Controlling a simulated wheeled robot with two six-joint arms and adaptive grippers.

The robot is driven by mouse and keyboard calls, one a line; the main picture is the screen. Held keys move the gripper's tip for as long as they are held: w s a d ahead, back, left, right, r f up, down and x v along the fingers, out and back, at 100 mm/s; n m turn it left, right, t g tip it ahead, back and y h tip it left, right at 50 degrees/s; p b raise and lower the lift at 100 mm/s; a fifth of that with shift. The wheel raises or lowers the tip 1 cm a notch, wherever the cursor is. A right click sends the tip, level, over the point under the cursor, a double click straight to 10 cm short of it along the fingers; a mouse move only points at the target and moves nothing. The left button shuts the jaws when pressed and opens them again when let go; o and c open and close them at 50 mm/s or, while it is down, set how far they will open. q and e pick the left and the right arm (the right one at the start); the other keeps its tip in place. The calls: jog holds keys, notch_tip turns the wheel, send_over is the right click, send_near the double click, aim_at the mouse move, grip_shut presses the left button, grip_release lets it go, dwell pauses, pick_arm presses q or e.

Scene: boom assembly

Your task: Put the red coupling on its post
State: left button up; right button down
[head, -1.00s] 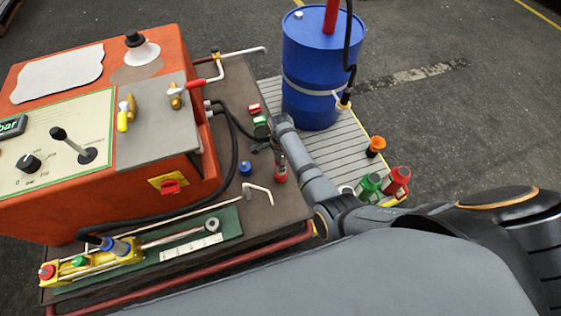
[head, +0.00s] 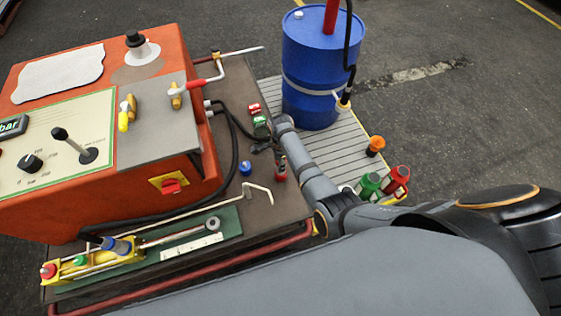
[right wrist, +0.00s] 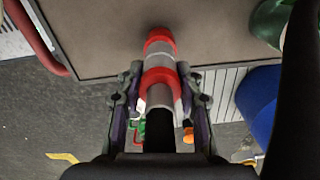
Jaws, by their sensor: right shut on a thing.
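My right gripper (right wrist: 160,100) is shut on the red coupling (right wrist: 160,77), a red ring on a pale grey body in the right wrist view. Beyond it, in line, a grey post with a red foot (right wrist: 159,35) stands on the brown bench top. The coupling overlaps the post in this view, so I cannot tell whether it is seated or only lined up. In the head view the right gripper (head: 267,148) is at the bench's right side, right by the red foot (head: 280,176). The coupling is too small to make out there. My left gripper is not in view.
A blue coupling (head: 245,168), a green one (head: 261,126) and a red piece (head: 254,108) stand close by on the bench. The orange machine (head: 193,165) stands left. A blue drum (head: 318,75) is behind. Red and green cans (head: 396,178) stand right.

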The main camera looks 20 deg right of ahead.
jog(key=shift+f+b, duration=0.35)
jog(key=shift+f, duration=0.2)
jog(key=c, duration=1.2)
grip_release()
jog(key=shift+o, duration=0.2)
notch_tip(320, 180, up, 11)
jog(key=p, duration=1.2)
jog(key=shift+r, duration=0.15)
